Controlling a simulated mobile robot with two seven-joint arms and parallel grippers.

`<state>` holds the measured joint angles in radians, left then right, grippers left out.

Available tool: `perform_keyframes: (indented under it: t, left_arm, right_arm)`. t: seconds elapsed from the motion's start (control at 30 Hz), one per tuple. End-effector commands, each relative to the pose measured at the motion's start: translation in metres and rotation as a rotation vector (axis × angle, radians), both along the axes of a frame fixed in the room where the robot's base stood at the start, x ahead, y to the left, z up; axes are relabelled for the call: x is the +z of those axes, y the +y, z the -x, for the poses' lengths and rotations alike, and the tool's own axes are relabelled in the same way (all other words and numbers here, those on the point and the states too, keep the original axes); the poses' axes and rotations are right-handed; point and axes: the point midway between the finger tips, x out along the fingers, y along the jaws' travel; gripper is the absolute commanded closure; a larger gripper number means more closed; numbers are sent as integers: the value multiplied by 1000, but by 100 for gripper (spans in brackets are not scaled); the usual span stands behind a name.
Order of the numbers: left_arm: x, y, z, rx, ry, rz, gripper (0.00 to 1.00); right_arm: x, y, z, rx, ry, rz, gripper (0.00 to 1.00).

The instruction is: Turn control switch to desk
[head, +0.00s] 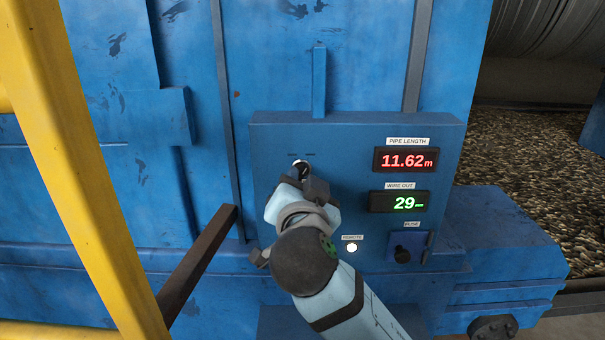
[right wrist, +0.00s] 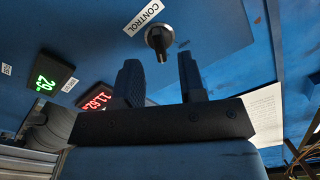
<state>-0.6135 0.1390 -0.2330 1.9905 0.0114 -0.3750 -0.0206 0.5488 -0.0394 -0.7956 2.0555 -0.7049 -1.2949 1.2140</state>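The control switch is a black knob on a round base on the blue control panel (head: 350,140). In the right wrist view the knob (right wrist: 160,40) shows beside a white CONTROL label (right wrist: 143,16). In the head view the knob (head: 302,169) shows just above my right gripper (head: 307,183), partly covered by it. In the right wrist view my right gripper (right wrist: 160,68) has its two fingers apart, with nothing between them. The knob lies beyond the fingertips, roughly in line with the gap. A white lamp labelled REMOTE (head: 352,247) is lit. My left gripper is not in view.
A yellow post (head: 75,150) and a brown bar (head: 200,262) stand at the left. A blue ledge (head: 510,250) juts out at right.

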Motion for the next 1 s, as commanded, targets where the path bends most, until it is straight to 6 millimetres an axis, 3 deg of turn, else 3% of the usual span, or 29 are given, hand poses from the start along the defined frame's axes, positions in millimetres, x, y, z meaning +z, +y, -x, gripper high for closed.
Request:
perform_keyframes:
  t: [0.2, 0.57, 0.73, 1.0]
  left_arm:
    - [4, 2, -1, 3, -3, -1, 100]
    - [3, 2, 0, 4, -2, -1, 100]
    - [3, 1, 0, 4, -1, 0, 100]
    - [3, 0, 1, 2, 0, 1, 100]
  right_arm:
    - [0, 0, -24, 0, -1, 1, 63]
    - [0, 0, -28, 0, 0, 0, 63]
    - [0, 0, -28, 0, 0, 0, 100]
    - [-1, 0, -28, 1, 1, 9, 100]
